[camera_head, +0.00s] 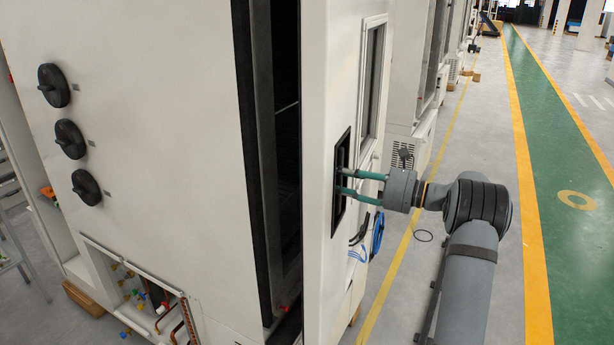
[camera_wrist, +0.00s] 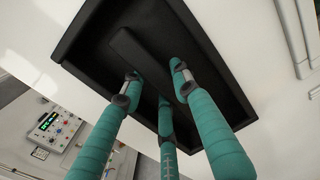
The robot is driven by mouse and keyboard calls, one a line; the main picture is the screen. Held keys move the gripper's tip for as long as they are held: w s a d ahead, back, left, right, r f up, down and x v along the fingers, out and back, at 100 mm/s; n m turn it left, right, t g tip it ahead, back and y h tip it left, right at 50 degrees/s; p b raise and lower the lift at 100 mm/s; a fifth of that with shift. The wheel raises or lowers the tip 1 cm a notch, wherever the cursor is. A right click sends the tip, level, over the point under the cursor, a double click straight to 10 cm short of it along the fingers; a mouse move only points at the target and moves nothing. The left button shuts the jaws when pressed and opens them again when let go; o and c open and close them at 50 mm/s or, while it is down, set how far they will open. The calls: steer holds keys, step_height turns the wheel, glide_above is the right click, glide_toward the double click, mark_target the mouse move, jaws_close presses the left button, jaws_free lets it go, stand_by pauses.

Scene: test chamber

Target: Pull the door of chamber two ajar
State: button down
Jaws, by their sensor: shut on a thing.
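The chamber door (camera_head: 318,80) is a tall white panel with a window. It stands ajar, with a dark gap (camera_head: 286,150) between it and the white chamber body (camera_head: 160,150). A black recessed handle (camera_head: 339,213) is set in the door's outer face. My gripper (camera_head: 343,181) has teal fingers that reach into this recess from the right. In the wrist view the fingers (camera_wrist: 157,84) close around the black handle bar (camera_wrist: 138,52) inside the recess. The exact finger contact is partly hidden behind the bar.
A control panel (camera_wrist: 52,128) shows at lower left in the wrist view. Blue cables (camera_head: 377,234) hang below the handle. More white chambers (camera_head: 405,70) stand behind. The grey floor and green lane (camera_head: 560,115) at right are mostly clear. Open pipework (camera_head: 140,300) shows at lower left.

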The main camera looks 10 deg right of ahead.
mark_target(342, 178)
steer(key=shift+a+f, duration=0.15)
steer(key=shift+a, duration=0.15)
steer(key=shift+n+g+y, duration=0.4)
steer(key=shift+n+g, duration=0.1)
steer(key=shift+g, duration=0.2)
steer(key=shift+w+v, duration=0.1)
steer(key=shift+v, duration=1.55)
steer(key=shift+w+v, duration=0.15)
steer(key=shift+v, duration=1.5)
steer(key=shift+d, duration=0.1)
steer(key=c, duration=1.5)
jaws_free()
steer(key=shift+a, duration=0.25)
steer(key=shift+c, duration=0.2)
steer(key=shift+o, duration=1.3)
steer(key=shift+d, duration=0.15)
